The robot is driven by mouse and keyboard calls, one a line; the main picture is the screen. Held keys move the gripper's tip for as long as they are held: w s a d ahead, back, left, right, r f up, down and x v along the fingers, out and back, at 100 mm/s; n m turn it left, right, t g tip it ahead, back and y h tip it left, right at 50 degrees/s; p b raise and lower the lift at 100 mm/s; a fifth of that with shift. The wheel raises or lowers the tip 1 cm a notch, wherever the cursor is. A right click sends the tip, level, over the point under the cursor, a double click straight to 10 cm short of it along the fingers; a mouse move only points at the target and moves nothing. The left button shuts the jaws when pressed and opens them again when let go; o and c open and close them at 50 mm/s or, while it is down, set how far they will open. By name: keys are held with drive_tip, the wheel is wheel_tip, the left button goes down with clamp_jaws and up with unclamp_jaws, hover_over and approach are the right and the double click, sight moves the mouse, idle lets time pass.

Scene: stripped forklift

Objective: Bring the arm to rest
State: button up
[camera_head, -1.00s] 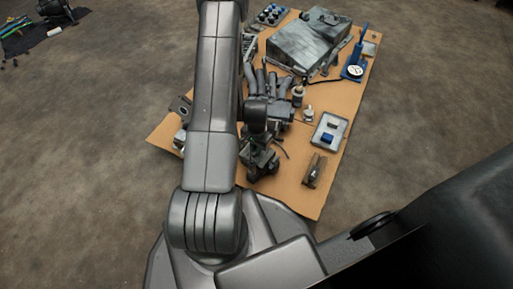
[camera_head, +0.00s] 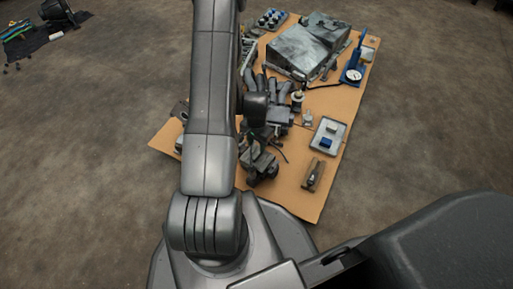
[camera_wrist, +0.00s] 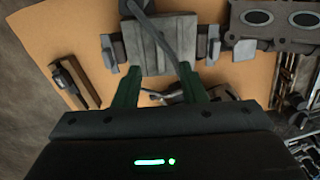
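My arm reaches up and away over a brown cardboard sheet (camera_head: 290,185) in the head view. My gripper (camera_wrist: 158,80) shows in the wrist view with its two green fingers spread apart. A grey metal assembly (camera_wrist: 153,45) lies beyond and between the fingers; I cannot tell whether they touch it. In the head view the gripper area is partly hidden among dark parts and my arm.
A large grey metal housing (camera_head: 305,48) stands at the far end of the sheet, beside a blue tool with a round gauge (camera_head: 354,75). A grey tray (camera_head: 327,136) and a small brown-and-metal part (camera_head: 314,174) lie at the right. Bare floor (camera_head: 420,130) surrounds the sheet.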

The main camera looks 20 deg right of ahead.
sight(256, 155)
wheel_tip(256, 155, up, 7)
drive_tip(key=p, duration=0.2)
drive_tip(key=shift+r, duration=0.15)
wheel_tip(256, 155, down, 14)
drive_tip(key=b, duration=0.5)
drive_tip(key=shift+r, duration=0.15)
idle(0.3)
